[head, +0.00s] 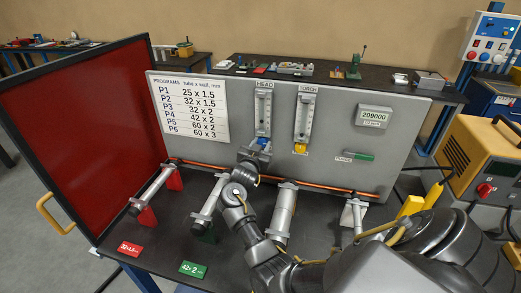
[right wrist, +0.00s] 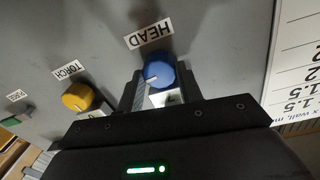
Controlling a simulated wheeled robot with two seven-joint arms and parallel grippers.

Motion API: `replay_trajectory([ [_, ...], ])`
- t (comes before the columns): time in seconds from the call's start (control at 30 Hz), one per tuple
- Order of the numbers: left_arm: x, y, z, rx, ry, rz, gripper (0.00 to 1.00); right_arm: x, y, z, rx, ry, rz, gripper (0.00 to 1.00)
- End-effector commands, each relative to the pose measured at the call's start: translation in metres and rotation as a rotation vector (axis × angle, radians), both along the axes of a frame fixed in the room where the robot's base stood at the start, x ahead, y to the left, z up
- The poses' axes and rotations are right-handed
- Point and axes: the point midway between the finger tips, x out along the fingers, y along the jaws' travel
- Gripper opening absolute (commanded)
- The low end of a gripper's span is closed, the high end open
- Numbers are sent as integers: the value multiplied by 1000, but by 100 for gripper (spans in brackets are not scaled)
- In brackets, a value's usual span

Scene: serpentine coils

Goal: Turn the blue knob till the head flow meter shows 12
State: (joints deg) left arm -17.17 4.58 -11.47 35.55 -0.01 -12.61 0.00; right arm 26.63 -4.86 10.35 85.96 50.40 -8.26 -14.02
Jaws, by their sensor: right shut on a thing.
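The blue knob (head: 264,142) sits on the grey panel below the flow meter labelled HEAD (head: 264,108). In the right wrist view the blue knob (right wrist: 160,72) has a white pointer mark toward its left side, under the upside-down HEAD label (right wrist: 150,33). My right gripper (head: 259,149) reaches up to the panel and is shut on the blue knob, one finger on either side of it. The HEAD meter is too small to read in the head view, and its tube is not in the right wrist view. My left gripper is not in view.
The TORCH meter (head: 305,115) with its yellow knob (head: 300,149) is just to the right. A green PURGE handle (head: 359,155) and a display (head: 374,117) are further right. A copper tube (head: 330,190) and clamps (head: 285,210) lie below. A red screen (head: 90,130) stands left.

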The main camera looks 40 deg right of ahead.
Motion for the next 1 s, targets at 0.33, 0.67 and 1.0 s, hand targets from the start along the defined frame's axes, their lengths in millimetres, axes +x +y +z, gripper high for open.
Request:
replay_trajectory([
  [0.33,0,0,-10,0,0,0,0,0,-1,0,59,-86,-2,13],
  [0.67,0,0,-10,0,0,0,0,0,-1,1,62,-92,-1,13],
  [1.0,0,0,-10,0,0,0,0,0,0,1,62,-91,-1,45],
])
